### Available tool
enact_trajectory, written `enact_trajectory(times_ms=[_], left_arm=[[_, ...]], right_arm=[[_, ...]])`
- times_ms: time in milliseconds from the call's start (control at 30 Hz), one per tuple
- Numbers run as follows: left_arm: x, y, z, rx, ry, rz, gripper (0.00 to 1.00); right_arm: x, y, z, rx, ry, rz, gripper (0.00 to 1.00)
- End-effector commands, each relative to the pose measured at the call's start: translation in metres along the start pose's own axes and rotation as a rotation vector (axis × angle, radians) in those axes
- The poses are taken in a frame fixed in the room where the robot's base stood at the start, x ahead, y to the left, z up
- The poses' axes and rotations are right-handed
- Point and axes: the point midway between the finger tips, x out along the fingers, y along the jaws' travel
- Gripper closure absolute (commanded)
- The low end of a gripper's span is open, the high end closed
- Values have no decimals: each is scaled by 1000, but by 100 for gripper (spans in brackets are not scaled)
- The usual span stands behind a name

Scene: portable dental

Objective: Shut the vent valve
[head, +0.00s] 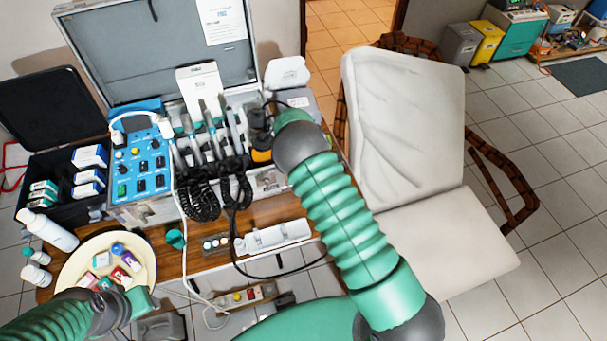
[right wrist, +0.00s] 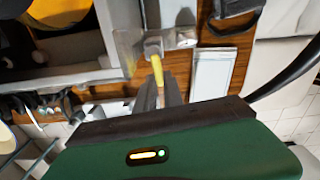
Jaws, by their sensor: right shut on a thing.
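In the right wrist view a small valve with a yellow lever (right wrist: 157,72) and a metal body (right wrist: 153,46) sits by the edge of the metal case. I take it to be the vent valve. My right gripper (right wrist: 161,94) has its dark fingers shut on the yellow lever. In the head view my right arm reaches to the right end of the open case (head: 100,45), and its wrist hides the fingers and the valve. My left gripper (head: 120,312) is low at the left, over the edge of the round cream tray (head: 75,262); its fingers are not clear.
A blue control panel (head: 140,165) and several handpieces with coiled black cords stand in the case. Bottles (head: 48,232) stand left of the tray. A white padded chair (head: 405,130) is to the right of my right arm. A loose black cable crosses the wooden table (head: 190,255).

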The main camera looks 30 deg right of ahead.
Motion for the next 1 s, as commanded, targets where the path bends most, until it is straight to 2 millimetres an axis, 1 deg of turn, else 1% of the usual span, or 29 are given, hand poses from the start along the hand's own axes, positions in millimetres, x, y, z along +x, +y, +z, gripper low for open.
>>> enact_trajectory(times_ms=[33,300,800,833,967,1000], left_arm=[[-2,0,0,0,0,0,64],[-3,0,-1,0,0,0,64],[-3,0,-1,0,0,0,64],[-3,0,-1,0,0,0,64],[-3,0,-1,0,0,0,64],[-3,0,-1,0,0,0,64]], right_arm=[[-6,1,7,23,-19,-3,100],[-5,4,7,113,-20,-2,100],[-5,4,7,132,-20,-2,100],[-5,4,7,132,-20,-2,86],[-4,4,5,132,-14,-2,69],[-3,4,5,131,-13,-1,66]])
